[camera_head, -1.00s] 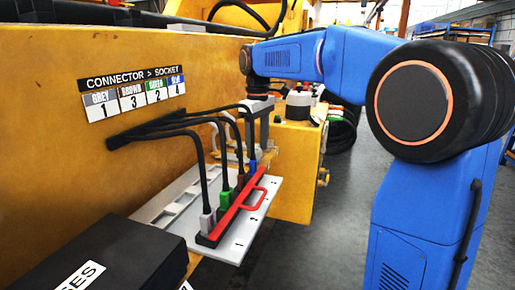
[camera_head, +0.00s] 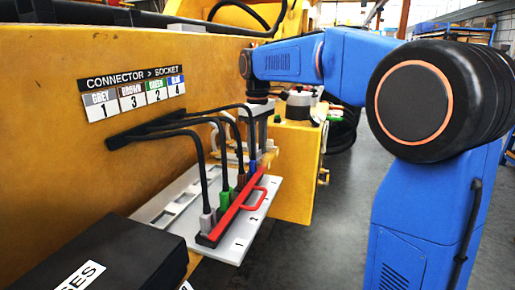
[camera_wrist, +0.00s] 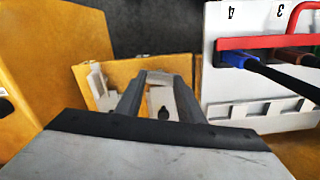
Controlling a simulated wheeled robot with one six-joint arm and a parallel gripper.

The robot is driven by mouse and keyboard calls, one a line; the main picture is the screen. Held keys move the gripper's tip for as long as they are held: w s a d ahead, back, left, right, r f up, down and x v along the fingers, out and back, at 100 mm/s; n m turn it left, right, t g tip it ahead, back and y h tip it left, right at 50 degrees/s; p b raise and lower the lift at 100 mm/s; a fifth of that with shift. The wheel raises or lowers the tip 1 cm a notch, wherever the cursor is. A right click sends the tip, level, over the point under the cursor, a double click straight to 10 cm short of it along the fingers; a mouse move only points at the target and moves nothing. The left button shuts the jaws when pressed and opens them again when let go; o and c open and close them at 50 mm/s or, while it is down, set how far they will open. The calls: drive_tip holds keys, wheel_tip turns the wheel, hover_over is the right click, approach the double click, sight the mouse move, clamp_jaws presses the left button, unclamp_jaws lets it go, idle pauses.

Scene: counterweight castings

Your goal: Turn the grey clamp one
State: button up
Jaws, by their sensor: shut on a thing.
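My gripper (camera_head: 262,125) reaches down at the far end of the connector plate, by the yellow housing. In the wrist view its two dark fingers (camera_wrist: 158,98) are closed around a pale grey piece (camera_wrist: 160,101), which I take to be the grey clamp. Its lower part is hidden by the fingers and the palm, so its turn angle cannot be told. A grey connector (camera_head: 207,222), a green one (camera_head: 225,198), a brown one (camera_head: 239,181) and a blue one (camera_head: 253,166) stand in a row along a red bar (camera_head: 237,212) with a handle.
The light plate (camera_head: 243,236) carries printed numbers and empty slots. Black cables arch from the yellow wall (camera_head: 40,130) to the connectors, close to my gripper. A chart (camera_head: 133,90) reads grey 1, brown 3, green 2, blue 4. A black box (camera_head: 95,265) stands at front left.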

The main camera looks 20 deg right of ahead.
drive_tip(key=m, duration=1.1)
drive_tip(key=shift+m, duration=1.8)
drive_tip(key=o, duration=1.1)
drive_tip(key=shift+c, duration=0.2)
wheel_tip(320, 180, up, 18)
drive_tip(key=shift+f, duration=0.25)
